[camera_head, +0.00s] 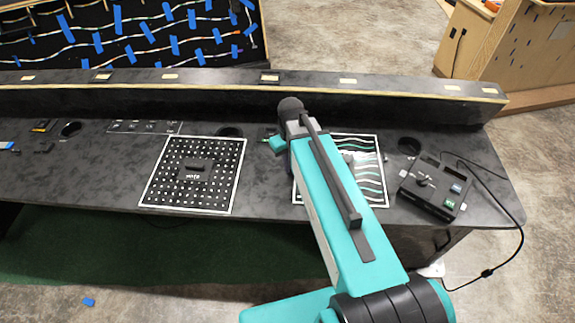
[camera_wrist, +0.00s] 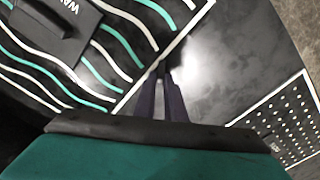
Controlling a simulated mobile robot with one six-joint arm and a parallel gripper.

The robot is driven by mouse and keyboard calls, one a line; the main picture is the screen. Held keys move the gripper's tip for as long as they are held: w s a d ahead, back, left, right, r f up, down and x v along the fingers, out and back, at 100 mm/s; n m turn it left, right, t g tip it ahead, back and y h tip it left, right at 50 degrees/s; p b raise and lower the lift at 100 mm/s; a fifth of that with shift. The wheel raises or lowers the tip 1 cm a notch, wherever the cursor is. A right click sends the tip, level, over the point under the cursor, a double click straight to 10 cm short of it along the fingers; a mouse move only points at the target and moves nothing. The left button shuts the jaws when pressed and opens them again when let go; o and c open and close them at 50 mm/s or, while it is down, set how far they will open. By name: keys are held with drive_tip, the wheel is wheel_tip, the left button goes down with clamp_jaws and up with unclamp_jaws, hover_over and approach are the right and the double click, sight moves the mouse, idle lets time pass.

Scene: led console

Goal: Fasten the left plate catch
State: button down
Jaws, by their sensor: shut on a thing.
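The left plate (camera_head: 218,150) is a black panel with white dots and a white border, with a dark lettered block (camera_head: 196,170) on it. Its dots also show at the lower right of the wrist view (camera_wrist: 289,118). The right plate (camera_head: 372,150) has teal and white wavy lines and is partly hidden by my arm. It fills the upper left of the wrist view (camera_wrist: 120,55). My gripper (camera_wrist: 163,68) points down at the dark surface by the wavy plate's border, with its fingers nearly together on something too small to make out. I cannot pick out a catch.
A black control box (camera_head: 435,187) with a knob and a cable stands at the right end of the console. A raised ledge (camera_head: 215,98) runs along the back. Bare dark console (camera_head: 268,195) lies between the two plates.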

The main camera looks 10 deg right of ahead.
drive_tip(key=n+b, duration=0.1)
drive_tip(key=n, duration=0.5)
drive_tip(key=shift+w+d, duration=0.1)
drive_tip(key=shift+w, duration=0.05)
drive_tip(key=n, duration=0.5)
drive_tip(key=shift+w+d+r+b, duration=0.1)
drive_tip(key=shift+d+b, duration=0.05)
drive_tip(key=shift+b, duration=0.15)
drive_tip(key=shift+n, duration=0.3)
drive_tip(key=c, duration=1.8)
unclamp_jaws()
drive_tip(key=shift+r, duration=0.75)
drive_tip(key=shift+r+b, duration=1.25)
drive_tip(key=shift+r, duration=4.85)
